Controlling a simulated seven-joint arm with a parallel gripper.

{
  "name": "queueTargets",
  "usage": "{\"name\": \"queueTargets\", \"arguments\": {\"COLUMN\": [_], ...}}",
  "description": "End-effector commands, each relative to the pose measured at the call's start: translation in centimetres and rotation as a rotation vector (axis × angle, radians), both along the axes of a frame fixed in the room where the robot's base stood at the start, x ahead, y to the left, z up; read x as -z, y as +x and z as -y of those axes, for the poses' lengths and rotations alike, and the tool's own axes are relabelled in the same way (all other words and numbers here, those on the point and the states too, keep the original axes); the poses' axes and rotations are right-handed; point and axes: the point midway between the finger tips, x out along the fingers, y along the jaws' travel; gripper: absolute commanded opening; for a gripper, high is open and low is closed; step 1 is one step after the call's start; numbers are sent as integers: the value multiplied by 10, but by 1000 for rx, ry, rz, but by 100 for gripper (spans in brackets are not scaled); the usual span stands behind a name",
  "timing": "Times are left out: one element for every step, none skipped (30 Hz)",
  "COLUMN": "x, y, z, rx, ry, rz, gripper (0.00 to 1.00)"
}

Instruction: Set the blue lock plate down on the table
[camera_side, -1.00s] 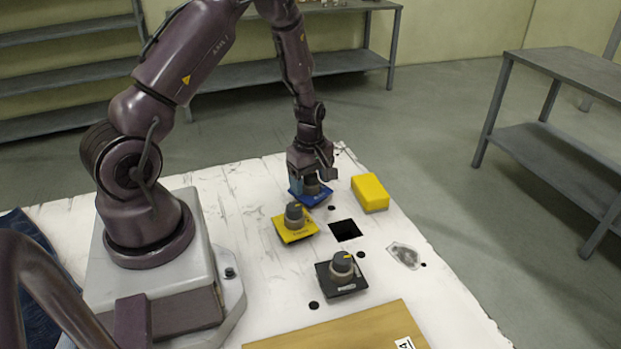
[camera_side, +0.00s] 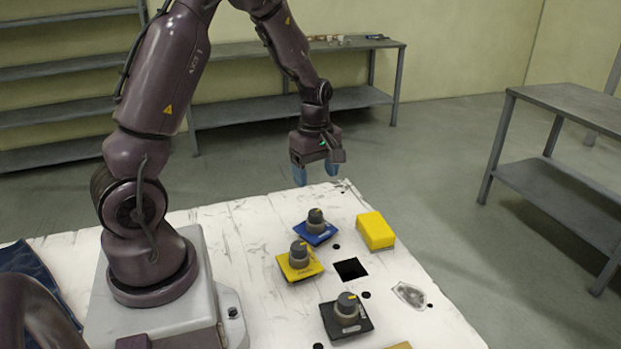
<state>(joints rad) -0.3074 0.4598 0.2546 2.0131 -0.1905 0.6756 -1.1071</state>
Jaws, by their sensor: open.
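The blue lock plate (camera_side: 318,236) lies on the white table (camera_side: 245,225), its grey knob (camera_side: 315,216) pointing up. It sits behind the yellow lock plate and left of the yellow block. My gripper (camera_side: 316,176) is open and empty, with blue fingertips pointing down. It hangs above the blue plate and clear of its knob, touching nothing.
A yellow lock plate (camera_side: 299,265) and a black lock plate (camera_side: 348,321) lie nearer the camera. A square dark hole (camera_side: 351,269) is in the table between them and the yellow block (camera_side: 375,231). A grey patch (camera_side: 411,295) lies at the right.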

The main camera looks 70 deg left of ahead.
Motion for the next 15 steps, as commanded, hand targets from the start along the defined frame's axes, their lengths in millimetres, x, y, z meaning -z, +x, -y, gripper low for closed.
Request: {"name": "queueTargets", "arguments": {"x": [-9, -15, -26, -35, -46, -61, -73, -85, -99, -110, -120, -132, -140, -148, -157], "y": [1, 2, 2, 3, 2, 0, -2, -5, -10, -15, -21, -29, -36, -43, -52], "z": [5, 9, 17, 24, 32, 44, 55, 65, 78, 88, 98, 110, 118, 127, 137], "rx": [33, 62, 117, 169, 229, 320, 396, 476, 583, 662, 743, 850, 930, 1007, 1113], "ry": [1, 1, 3, 5, 8, 15, 22, 32, 47, 61, 77, 101, 120, 142, 175], "rz": [14, 24, 43, 59, 77, 104, 125, 144, 172, 191, 210, 233, 249, 264, 284], "gripper": [71, 71, 71, 71, 71, 71, 71, 71, 71, 71, 71, 71, 71, 71, 71]}}
